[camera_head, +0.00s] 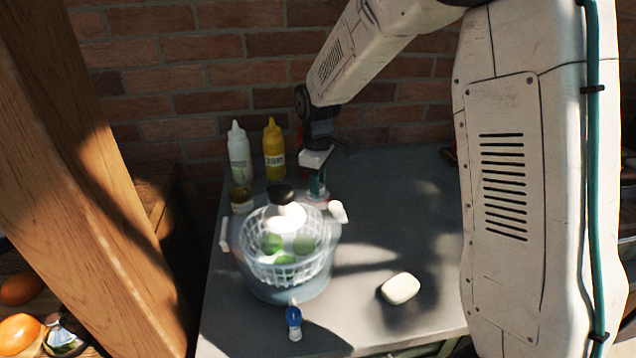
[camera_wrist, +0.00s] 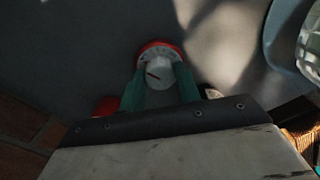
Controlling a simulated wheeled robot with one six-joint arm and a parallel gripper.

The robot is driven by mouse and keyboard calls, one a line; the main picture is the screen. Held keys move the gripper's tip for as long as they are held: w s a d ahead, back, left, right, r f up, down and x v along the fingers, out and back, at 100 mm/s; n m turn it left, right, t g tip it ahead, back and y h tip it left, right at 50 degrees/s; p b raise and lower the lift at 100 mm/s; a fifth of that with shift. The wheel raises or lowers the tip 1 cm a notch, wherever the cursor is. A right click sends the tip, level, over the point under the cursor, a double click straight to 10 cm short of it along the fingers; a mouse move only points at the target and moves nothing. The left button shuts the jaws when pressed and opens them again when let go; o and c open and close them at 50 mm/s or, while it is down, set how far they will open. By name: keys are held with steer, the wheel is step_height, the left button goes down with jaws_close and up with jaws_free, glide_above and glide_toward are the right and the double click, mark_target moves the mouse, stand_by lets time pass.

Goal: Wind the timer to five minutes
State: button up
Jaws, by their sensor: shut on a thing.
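The timer (camera_wrist: 160,48) shows in the wrist view as a red round body with a lighter dial face and a pale knob (camera_wrist: 159,74) on top. A dark red pointer line runs across the knob. The green fingers of my gripper (camera_wrist: 160,88) stand on both sides of the knob and are shut on it. In the head view my gripper (camera_head: 317,186) points down at the back of the table, behind the basket. The timer is mostly hidden there. The dial marks are too small to read.
A white basket (camera_head: 262,268) with green round things sits in a clear pot (camera_head: 285,292) in front of my gripper. White (camera_head: 239,155) and yellow (camera_head: 273,150) bottles and a jar (camera_head: 241,198) stand to the left. A white soap-like block (camera_head: 400,288) lies at the front right. The grey table (camera_head: 415,210) is clear at right.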

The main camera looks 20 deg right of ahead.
steer(key=shift+m, duration=1.3)
steer(key=o, duration=1)
steer(key=shift+r, duration=3.95)
steer(key=shift+c, duration=0.2)
